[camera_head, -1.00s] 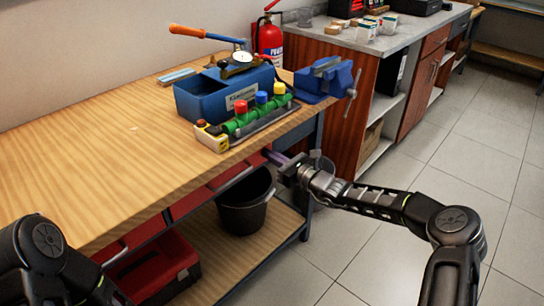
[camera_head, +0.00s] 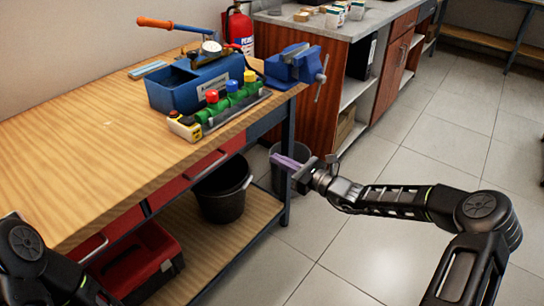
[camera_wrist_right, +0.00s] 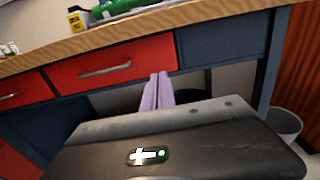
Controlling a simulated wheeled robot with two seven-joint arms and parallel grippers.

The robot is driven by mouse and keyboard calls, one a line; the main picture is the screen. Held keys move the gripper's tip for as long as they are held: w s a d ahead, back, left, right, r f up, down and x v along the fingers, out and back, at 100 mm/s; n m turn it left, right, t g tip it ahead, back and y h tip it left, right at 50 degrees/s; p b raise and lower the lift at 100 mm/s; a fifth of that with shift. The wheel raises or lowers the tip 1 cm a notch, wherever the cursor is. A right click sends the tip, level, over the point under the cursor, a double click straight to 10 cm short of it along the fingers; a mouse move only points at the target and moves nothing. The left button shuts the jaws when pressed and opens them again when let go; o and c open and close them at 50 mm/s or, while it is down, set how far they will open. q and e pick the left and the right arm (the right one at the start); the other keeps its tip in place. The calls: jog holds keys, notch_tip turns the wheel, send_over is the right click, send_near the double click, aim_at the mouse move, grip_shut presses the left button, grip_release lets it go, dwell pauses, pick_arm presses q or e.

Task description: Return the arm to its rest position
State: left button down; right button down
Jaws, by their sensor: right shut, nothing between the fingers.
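My right gripper (camera_head: 286,161) reaches in from the right in the head view, in the air beside the workbench's right end. Its pale purple fingers are shut with nothing between them. They also show side by side in the right wrist view (camera_wrist_right: 158,92), pointing toward the bench front with its red drawers (camera_wrist_right: 110,65). Only dark links of my left arm (camera_head: 40,262) show at the lower left of the head view; the left gripper is out of view.
The wooden workbench (camera_head: 70,160) holds a blue toolbox (camera_head: 175,92), a green valve manifold (camera_head: 225,105) and a blue vise (camera_head: 295,65). A black bucket (camera_head: 222,195) and a red toolbox (camera_head: 135,265) sit on its lower shelf. A grey bin (camera_head: 290,152) stands behind my right gripper. Floor at right is clear.

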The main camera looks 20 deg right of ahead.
dwell(0.4)
jog(key=s+a+f+n+g+h+p, duration=0.15)
jog(key=s+a+f+n+g, duration=0.35)
jog(key=s+f, duration=0.5)
jog(key=s+a+f+n+g+h+p, duration=0.1)
jog(key=s+a+f+n+g+h, duration=0.15)
jog(key=s+f+n+g, duration=0.55)
jog(key=s+a+f+n+h+p, duration=0.1)
jog(key=s+a+n+p, duration=0.2)
jog(key=s+n, duration=0.4)
jog(key=s+a+f+n+h+p, duration=0.1)
jog(key=s+a+n+p, duration=0.2)
jog(key=s, duration=1.2)
jog(key=a+n, duration=0.1)
jog(key=n, duration=0.2)
jog(key=shift+s+f+n+g, duration=0.3)
jog(key=shift+f+n+g, duration=0.05)
jog(key=shift+n+g, duration=0.05)
